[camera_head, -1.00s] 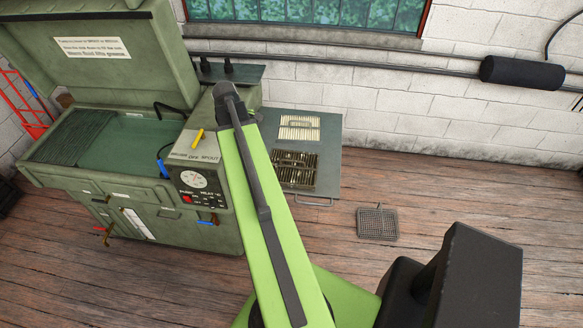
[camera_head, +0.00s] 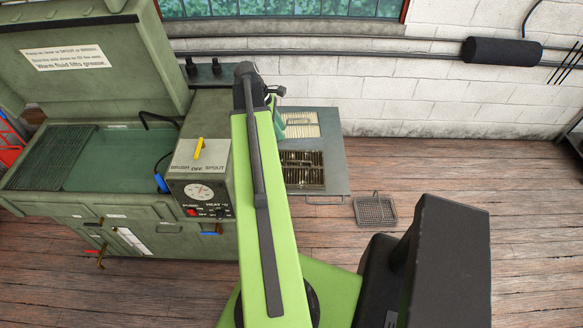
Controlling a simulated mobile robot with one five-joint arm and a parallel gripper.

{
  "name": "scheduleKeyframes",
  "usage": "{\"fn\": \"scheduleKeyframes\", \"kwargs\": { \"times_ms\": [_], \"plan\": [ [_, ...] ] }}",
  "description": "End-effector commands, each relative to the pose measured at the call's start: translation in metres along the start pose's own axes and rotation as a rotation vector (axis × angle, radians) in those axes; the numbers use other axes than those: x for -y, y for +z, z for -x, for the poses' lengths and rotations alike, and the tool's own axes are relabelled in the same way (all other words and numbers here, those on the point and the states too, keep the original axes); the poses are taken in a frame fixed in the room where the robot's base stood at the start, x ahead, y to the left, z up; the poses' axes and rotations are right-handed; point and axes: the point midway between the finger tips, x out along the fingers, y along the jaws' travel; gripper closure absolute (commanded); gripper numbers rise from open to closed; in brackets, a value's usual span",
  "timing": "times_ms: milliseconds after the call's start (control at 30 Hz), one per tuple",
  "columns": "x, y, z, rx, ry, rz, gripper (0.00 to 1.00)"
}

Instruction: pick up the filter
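Two flat, pleated, filter-like panels lie on the grey side shelf (camera_head: 335,185) right of the parts washer. The cream, clean-looking one (camera_head: 302,131) is at the back, and its left part is hidden behind my arm. The dark, dirty-looking one (camera_head: 303,177) is at the front, with slats and a lighter frame. I cannot tell which one the task means. My gripper (camera_head: 277,112) is mostly hidden behind the end of my arm. A small green and dark part of it shows by the left edge of the cream panel. I cannot see its fingers clearly or any hold on a panel.
The green parts washer (camera_head: 120,235) stands at left with its lid up and a control box (camera_head: 200,192) beside the shelf. A wire basket (camera_head: 376,211) sits on the wooden floor just right of the shelf. The brick wall is behind; floor at right is clear.

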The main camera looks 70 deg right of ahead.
Motion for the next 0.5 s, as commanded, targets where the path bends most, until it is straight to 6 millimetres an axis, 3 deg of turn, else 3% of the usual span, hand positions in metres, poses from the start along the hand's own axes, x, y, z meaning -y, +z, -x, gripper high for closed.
{"fn": "scheduleKeyframes", "kwargs": {
  "times_ms": [167,500],
  "plan": [
    [0.001,-0.007,-0.024,0.0,0.003,0.006,0.66],
    [0.001,-0.011,-0.099,0.0,0.005,0.008,0.66]
  ]
}}
